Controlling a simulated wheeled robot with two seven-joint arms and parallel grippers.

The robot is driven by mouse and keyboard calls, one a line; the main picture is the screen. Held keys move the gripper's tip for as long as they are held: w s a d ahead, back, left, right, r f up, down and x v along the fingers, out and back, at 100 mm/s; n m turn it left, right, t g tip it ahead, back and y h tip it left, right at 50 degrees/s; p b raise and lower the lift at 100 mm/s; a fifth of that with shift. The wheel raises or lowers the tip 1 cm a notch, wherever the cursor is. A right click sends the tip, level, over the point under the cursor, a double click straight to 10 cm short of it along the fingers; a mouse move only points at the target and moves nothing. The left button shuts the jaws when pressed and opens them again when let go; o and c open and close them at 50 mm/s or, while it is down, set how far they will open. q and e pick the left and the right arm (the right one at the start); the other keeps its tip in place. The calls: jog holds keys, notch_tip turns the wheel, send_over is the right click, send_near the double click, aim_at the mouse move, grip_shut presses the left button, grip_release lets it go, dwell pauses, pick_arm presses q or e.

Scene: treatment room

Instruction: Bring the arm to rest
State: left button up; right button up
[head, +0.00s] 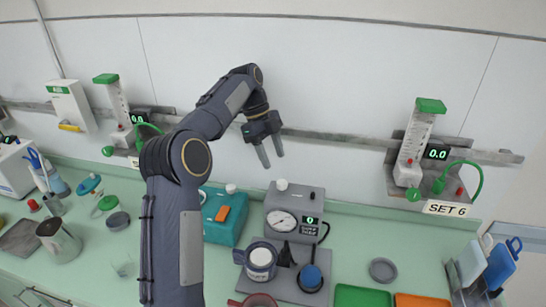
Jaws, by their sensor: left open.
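My left arm comes up from the bottom of the head view, bends at the elbow and reaches to the right. Its left gripper (270,157) points down with its two fingers apart and nothing between them. It hangs in front of the white wall, above the grey gauge box (294,208) and clear of the counter items in the picture. The arm hides part of the counter and the wall rail behind it. My right gripper does not show.
The green counter (95,262) carries a teal box (223,232), a mug (261,261), a metal jug (58,240), a green tray (362,296) and an orange tray (422,300). A flowmeter (416,145) hangs on the wall at right, above the label "SET 6".

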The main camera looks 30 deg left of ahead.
pick_arm(q)
jog(key=s+d+r+n+t+b, duration=0.1)
jog(key=s+d+r+n+t, duration=0.1)
jog(key=s+n, duration=0.55)
jog(key=s+d+r+n+t, duration=0.1)
jog(key=s+d+r+n, duration=0.2)
jog(key=s, duration=0.7)
jog(key=s+d+f+n+t, duration=0.1)
jog(key=s+d+f+n, duration=0.1)
jog(key=s+f+n, duration=0.3)
jog(key=s+d+f+n+t, duration=0.2)
jog(key=s+f+n, duration=0.4)
jog(key=s, duration=0.5)
jog(key=shift+s+d+f+y+b, duration=0.25)
jog(key=shift+s+d+y+b, duration=0.15)
jog(key=shift+d, duration=0.35)
